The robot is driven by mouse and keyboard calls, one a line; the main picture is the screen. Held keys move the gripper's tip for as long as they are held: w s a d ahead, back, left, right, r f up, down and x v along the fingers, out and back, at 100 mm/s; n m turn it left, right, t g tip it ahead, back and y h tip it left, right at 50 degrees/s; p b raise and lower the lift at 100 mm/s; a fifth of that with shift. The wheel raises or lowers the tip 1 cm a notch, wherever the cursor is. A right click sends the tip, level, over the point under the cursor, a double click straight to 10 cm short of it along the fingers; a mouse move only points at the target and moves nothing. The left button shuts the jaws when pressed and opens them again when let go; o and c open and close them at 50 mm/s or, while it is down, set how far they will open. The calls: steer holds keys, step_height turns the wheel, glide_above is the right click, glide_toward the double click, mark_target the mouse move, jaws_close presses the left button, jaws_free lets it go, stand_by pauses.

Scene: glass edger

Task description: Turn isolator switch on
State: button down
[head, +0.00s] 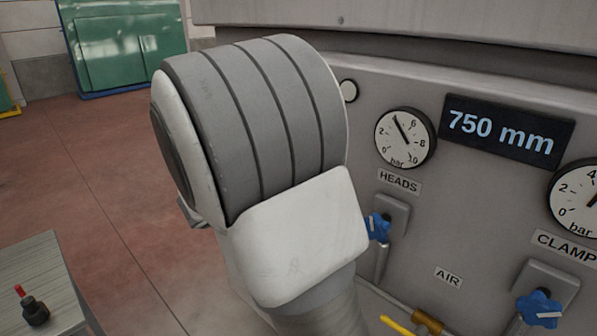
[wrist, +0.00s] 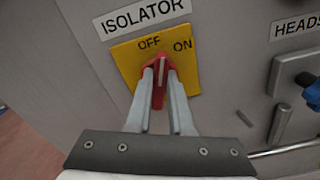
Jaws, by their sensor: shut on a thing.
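The isolator switch is a red rotary handle (wrist: 160,82) on a yellow plate (wrist: 126,63) marked OFF and ON, under an ISOLATOR label (wrist: 143,17). The handle's white line points roughly straight up in the wrist view, between the words OFF and ON. My gripper (wrist: 161,88) is shut on the red handle, one finger on each side. In the head view my arm hides the switch and the gripper.
On the grey panel are a HEADS gauge (head: 405,138), a 750 mm display (head: 506,132), a CLAMP gauge (head: 578,199) and blue knobs (head: 378,227) (head: 540,309). A grey table (head: 48,270) with a red-tipped black object (head: 34,308) stands at left. Red floor lies open behind it.

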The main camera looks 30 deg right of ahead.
steer(key=m+b, duration=0.2)
steer(key=b, duration=0.1)
steer(key=m+b, duration=0.5)
steer(key=b, duration=0.2)
steer(key=shift+s+d+f, duration=0.1)
steer(key=shift+s+f, duration=0.05)
steer(key=shift+f, duration=0.1)
steer(key=shift+r+m, duration=0.1)
steer(key=shift+m, duration=0.3)
steer(key=c, duration=0.8)
jaws_free()
steer(key=v, duration=1.7)
steer(key=shift+a+b, duration=0.25)
steer(key=shift+b, duration=0.1)
